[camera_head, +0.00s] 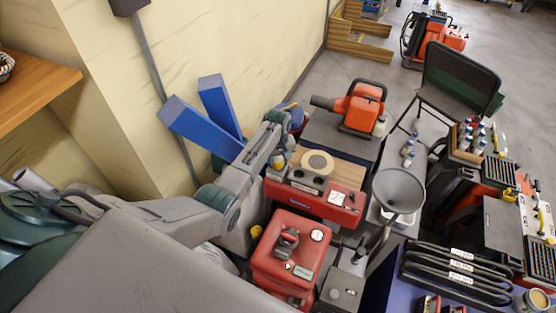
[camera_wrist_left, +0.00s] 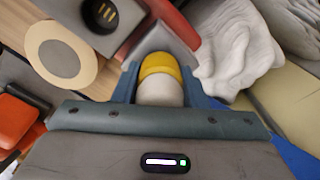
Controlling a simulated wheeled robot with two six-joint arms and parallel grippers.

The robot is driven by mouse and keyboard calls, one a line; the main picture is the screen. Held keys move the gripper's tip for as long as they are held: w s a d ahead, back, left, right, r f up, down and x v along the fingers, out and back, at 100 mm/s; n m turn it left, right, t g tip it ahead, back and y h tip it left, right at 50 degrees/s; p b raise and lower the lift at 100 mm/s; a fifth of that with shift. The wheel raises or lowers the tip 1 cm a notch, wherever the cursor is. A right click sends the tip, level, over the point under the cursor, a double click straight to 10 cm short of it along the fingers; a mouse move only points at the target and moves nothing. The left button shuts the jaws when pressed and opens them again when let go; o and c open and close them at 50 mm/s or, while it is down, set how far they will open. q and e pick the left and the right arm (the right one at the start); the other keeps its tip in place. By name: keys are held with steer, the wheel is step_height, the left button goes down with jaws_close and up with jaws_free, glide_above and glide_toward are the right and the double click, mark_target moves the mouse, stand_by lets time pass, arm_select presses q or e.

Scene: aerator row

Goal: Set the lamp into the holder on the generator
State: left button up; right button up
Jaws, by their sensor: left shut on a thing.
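My left gripper (camera_head: 277,152) comes in from the left, beside the back left corner of a red machine with a control panel (camera_head: 335,207), likely the generator. In the left wrist view the blue fingers are shut on a yellow and white rounded piece, the lamp (camera_wrist_left: 160,88). A little of it shows in the head view (camera_head: 279,161). A dark block with gold slots (camera_wrist_left: 100,14) lies just past the fingertips; it may be the holder, but I cannot be sure. Whether the lamp touches anything is unclear. My right gripper is not in view.
A red can (camera_head: 311,250) stands in front, a grey funnel (camera_head: 399,188) to the right. An orange machine (camera_head: 360,108) stands behind. A crumpled white item (camera_wrist_left: 238,50) lies near the gripper.

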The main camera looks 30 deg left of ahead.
arm_select(q)
steer(key=shift+f, duration=0.25)
steer(key=o, duration=1)
steer(key=shift+c, duration=0.2)
steer(key=shift+o, duration=0.6)
step_height(320, 180, up, 11)
steer(key=shift+f+b, duration=0.1)
steer(key=shift+b, duration=0.35)
